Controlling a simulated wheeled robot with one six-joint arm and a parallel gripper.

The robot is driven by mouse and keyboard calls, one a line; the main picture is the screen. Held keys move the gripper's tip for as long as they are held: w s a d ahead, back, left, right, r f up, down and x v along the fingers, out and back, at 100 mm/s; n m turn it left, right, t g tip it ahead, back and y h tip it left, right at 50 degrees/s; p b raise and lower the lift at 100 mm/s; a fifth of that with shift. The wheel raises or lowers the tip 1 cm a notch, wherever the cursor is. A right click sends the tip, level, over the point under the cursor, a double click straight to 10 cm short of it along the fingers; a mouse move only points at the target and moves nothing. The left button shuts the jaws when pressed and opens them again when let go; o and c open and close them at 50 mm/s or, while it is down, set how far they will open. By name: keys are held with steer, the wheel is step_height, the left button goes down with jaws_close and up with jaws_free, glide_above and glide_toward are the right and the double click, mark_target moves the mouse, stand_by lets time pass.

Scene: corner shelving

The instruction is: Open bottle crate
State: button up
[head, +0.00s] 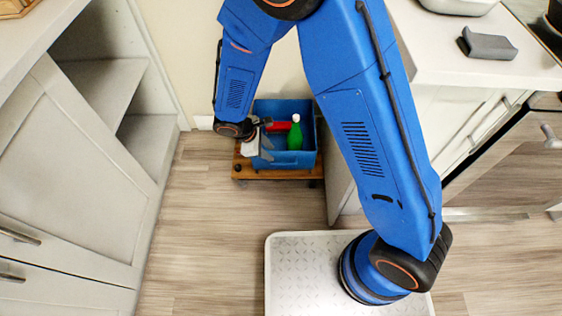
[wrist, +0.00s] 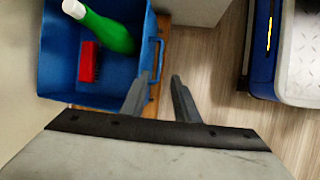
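The blue bottle crate (head: 302,160) sits on a low wooden wheeled base (head: 285,174) on the floor against the back wall. It is open at the top and holds a green bottle (head: 295,136) with a white cap and a red brush (head: 279,127). In the wrist view the crate (wrist: 55,55) fills the upper left, with a handle (wrist: 157,60) on its side wall. My gripper (head: 269,139) is at the crate's front left in the head view. In the wrist view my gripper (wrist: 158,92) has its fingers apart, with nothing seen held between them, close to the handle; contact cannot be told.
Light cabinets (head: 75,160) stand at the left, with an open shelf unit (head: 150,140) near the crate. A counter (head: 440,60) with drawers and an oven stands at the right. The wooden floor (head: 205,240) in front of the crate is clear.

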mark_target(283, 164)
steer(key=x, duration=1.2)
jaws_close()
